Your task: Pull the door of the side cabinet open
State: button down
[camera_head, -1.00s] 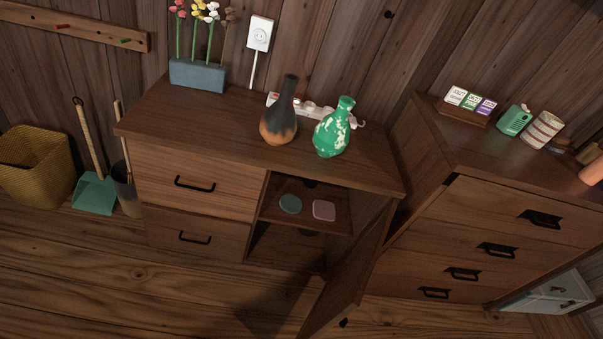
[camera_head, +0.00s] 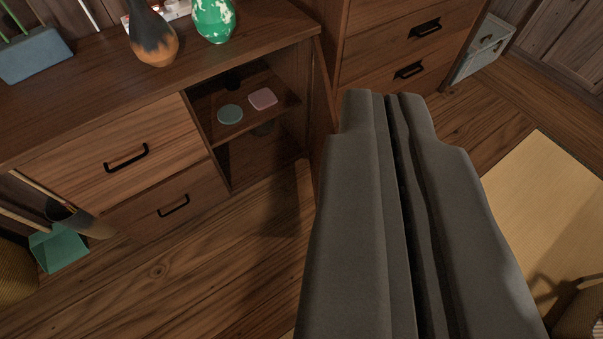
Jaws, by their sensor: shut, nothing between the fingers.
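The side cabinet (camera_head: 80,90) stands at the upper left, with two drawers on its left and a compartment on its right. The compartment is uncovered, showing a shelf with a round teal piece (camera_head: 230,114) and a square pink piece (camera_head: 263,98). The door does not show clearly; it may be behind my gripper, beside the compartment's right edge. My gripper (camera_head: 384,97) is large in the foreground, right of the compartment, with its grey fingers shut together and nothing between them. I cannot tell whether it touches the door.
A chest of drawers (camera_head: 385,40) stands close to the cabinet's right. A dark vase (camera_head: 152,35) and a green vase (camera_head: 214,18) stand on the cabinet top. A teal dustpan (camera_head: 58,248) is at lower left. Wooden floor in front is clear; a pale mat (camera_head: 550,200) lies right.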

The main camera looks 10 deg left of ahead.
jog(key=w+a+f+n+g+h, duration=0.15)
jog(key=w+a+f+g, duration=0.3)
jog(key=w+f, duration=1.1)
jog(key=w+a+f+m+g+h, duration=0.1)
jog(key=w+a+f+g+h, duration=0.4)
jog(key=w+f, duration=1)
jog(key=w+d+f+y, duration=0.1)
jog(key=w+d+f, duration=0.1)
jog(key=f, duration=0.3)
jog(key=w+d+f+y, duration=0.1)
jog(key=d+f, duration=0.3)
jog(key=f, duration=0.2)
jog(key=shift+w+f+t, duration=0.15)
jog(key=shift+w+t, duration=0.2)
jog(key=shift+n, duration=0.25)
